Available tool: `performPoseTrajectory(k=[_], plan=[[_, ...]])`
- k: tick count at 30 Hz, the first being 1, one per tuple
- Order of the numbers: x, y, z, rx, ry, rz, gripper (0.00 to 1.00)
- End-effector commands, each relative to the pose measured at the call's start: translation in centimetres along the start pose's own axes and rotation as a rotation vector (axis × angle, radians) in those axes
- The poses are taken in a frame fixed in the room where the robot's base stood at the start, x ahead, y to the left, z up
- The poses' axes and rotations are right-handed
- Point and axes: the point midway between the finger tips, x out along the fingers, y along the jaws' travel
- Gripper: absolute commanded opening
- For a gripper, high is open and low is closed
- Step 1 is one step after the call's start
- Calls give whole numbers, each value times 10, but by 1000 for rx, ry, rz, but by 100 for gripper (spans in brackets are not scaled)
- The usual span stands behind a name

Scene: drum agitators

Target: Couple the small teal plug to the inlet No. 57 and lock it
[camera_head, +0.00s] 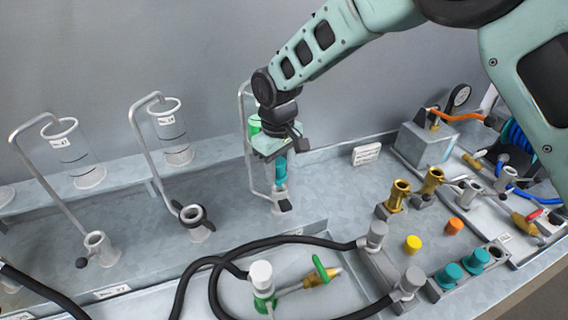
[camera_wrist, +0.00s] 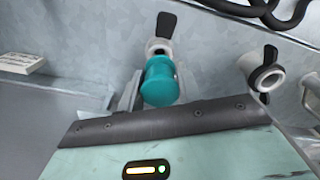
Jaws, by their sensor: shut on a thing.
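My gripper (camera_head: 279,160) is shut on the small teal plug (camera_head: 280,172) and holds it upright at the back bench. The plug also shows between the fingers in the wrist view (camera_wrist: 160,82). A pale inlet (camera_head: 283,201) with a dark lever stands just below the plug. In the wrist view this inlet (camera_wrist: 158,47) appears right beyond the plug, with its black lever (camera_wrist: 166,24) pointing away. The plug looks lined up with it; I cannot tell whether they touch. The number of this inlet is not readable.
Two other inlets (camera_head: 97,246) (camera_head: 195,219) with black levers stand to the left, below clear cylinders (camera_head: 171,132). Black hoses (camera_head: 225,262) cross the front tray. Teal caps (camera_head: 475,259), brass fittings (camera_head: 396,195) and a grey box (camera_head: 425,140) stand at right.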

Motion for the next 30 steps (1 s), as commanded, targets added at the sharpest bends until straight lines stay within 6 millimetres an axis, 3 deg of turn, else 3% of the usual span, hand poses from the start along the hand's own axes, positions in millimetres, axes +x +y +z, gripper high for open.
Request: performPoseTrajectory(k=[30], plan=[[8,0,1,0,0,0,13]])
